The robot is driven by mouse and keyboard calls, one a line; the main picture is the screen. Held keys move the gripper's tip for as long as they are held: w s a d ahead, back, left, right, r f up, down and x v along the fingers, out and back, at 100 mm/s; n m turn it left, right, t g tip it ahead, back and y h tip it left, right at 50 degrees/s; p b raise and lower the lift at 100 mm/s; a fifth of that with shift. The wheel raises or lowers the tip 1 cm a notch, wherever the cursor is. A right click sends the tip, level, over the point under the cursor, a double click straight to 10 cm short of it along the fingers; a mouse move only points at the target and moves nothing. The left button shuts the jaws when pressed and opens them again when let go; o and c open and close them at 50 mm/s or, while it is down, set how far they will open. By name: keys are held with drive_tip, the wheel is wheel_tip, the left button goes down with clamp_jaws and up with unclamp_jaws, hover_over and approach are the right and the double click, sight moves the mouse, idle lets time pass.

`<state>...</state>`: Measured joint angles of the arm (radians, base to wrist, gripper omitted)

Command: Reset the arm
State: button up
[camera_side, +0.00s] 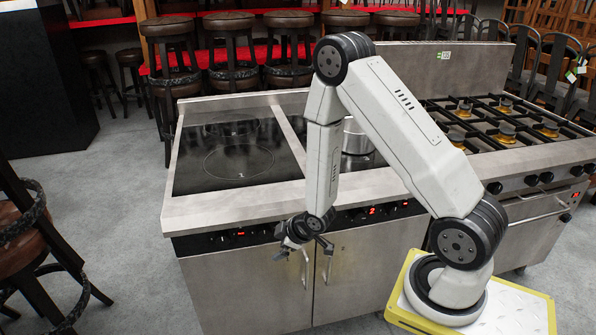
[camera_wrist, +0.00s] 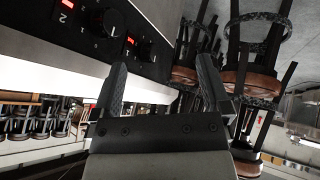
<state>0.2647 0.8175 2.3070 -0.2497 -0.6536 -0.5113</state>
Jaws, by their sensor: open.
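My gripper (camera_side: 303,240) hangs in front of the induction cooker's front panel in the side view, below the level of the hob top. Its two dark fingers (camera_wrist: 165,90) stand well apart in the wrist view, with nothing between them. My arm is bent, with its elbow high above the hob and its forearm pointing down. The induction cooker (camera_side: 245,285) is a steel cabinet with two handled doors and a black glass top (camera_side: 238,160). A steel pot (camera_side: 356,138) stands on the glass, partly hidden behind my arm.
A gas range (camera_side: 500,125) with black grates adjoins on the right. Control knobs (camera_wrist: 102,22) with red displays are close to my gripper in the wrist view. Bar stools (camera_side: 230,50) line the back; another stool (camera_side: 35,240) is at left. The grey floor (camera_side: 110,200) is clear left of the cooker.

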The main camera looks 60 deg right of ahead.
drive_tip(key=s+a+r+m+g, duration=0.2)
drive_tip(key=s+a+r+m, duration=0.1)
drive_tip(key=r, duration=0.5)
drive_tip(key=s+a+r+m+g, duration=0.2)
drive_tip(key=s+a+r+g, duration=0.1)
drive_tip(key=s+r, duration=0.4)
drive_tip(key=shift+s+a+r+m, duration=0.2)
drive_tip(key=shift+a+r+m, duration=0.25)
drive_tip(key=shift+a, duration=0.4)
